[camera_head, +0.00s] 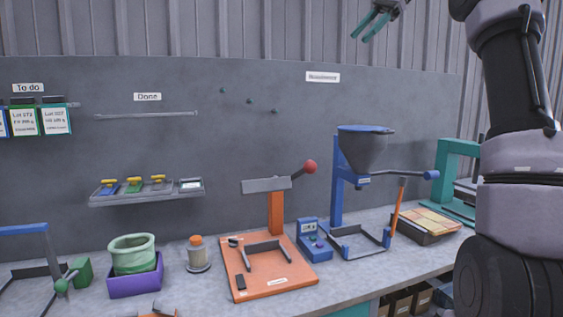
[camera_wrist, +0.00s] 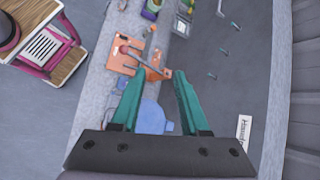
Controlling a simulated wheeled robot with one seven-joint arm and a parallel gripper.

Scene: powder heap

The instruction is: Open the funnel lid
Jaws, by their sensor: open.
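The funnel (camera_head: 366,152) is a dark grey cone held on a blue stand (camera_head: 338,188) at the right of the bench. A blue flat lid (camera_head: 365,129) appears to lie across its top. A grey lever with a blue knob (camera_head: 431,174) sticks out to the right below the cone. My gripper (camera_head: 369,25) is high above the funnel, with teal fingers apart and nothing between them. In the wrist view my open gripper (camera_wrist: 155,82) points down over the bench, and the blue lid (camera_wrist: 151,118) shows partly behind the fingers and palm.
An orange press (camera_head: 234,279) with a red-knobbed lever stands left of the funnel, beside a small blue scale display (camera_head: 313,240). A purple box (camera_head: 136,284) with a green-lined tub and an orange-capped jar (camera_head: 197,255) stand further left. A teal frame (camera_head: 451,162) stands at right.

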